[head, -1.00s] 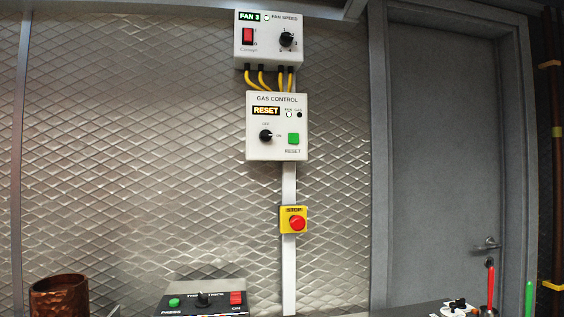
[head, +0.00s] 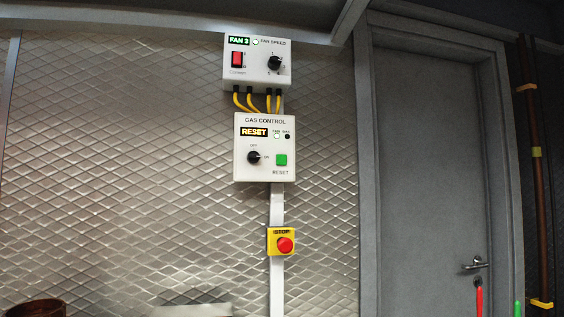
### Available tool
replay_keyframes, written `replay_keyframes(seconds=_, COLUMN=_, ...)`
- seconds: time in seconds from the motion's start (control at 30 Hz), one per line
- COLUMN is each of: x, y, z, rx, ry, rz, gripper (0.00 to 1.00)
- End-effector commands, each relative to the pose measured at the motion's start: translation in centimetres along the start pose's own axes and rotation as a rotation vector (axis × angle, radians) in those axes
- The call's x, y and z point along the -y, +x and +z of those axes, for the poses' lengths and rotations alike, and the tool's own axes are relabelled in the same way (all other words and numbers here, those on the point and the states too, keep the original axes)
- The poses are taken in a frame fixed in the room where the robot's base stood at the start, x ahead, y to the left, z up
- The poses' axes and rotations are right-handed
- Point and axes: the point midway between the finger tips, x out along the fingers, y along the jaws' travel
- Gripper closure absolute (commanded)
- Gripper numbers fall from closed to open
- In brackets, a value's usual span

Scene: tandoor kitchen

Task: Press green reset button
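The box's display (head: 254,132) reads RESET in lit letters. A black knob (head: 254,157) sits left of the button, with OFF and ON marks around it. One small light (head: 277,136) on the box glows and the one beside it is dark. My gripper is not in the head view, and nothing covers the button.
Above hangs the fan speed box (head: 258,77), joined by yellow cables (head: 257,101). Below is a yellow stop box with a red button (head: 285,245). A grey door (head: 425,160) is at the right. A copper pot (head: 36,308) shows at the lower left.

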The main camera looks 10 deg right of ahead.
Motion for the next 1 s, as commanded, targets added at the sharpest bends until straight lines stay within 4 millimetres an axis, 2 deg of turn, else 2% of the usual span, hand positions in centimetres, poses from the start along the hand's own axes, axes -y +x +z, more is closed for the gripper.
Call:
replay_keyframes(seconds=0.07, x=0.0, y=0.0, z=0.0, rx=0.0, ry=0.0, rz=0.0, gripper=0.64)
replay_keyframes(seconds=0.43, x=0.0, y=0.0, z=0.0, rx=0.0, ry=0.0, rz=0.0, gripper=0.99)
replay_keyframes(seconds=1.0, x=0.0, y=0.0, z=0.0, rx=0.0, ry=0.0, rz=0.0, gripper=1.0)
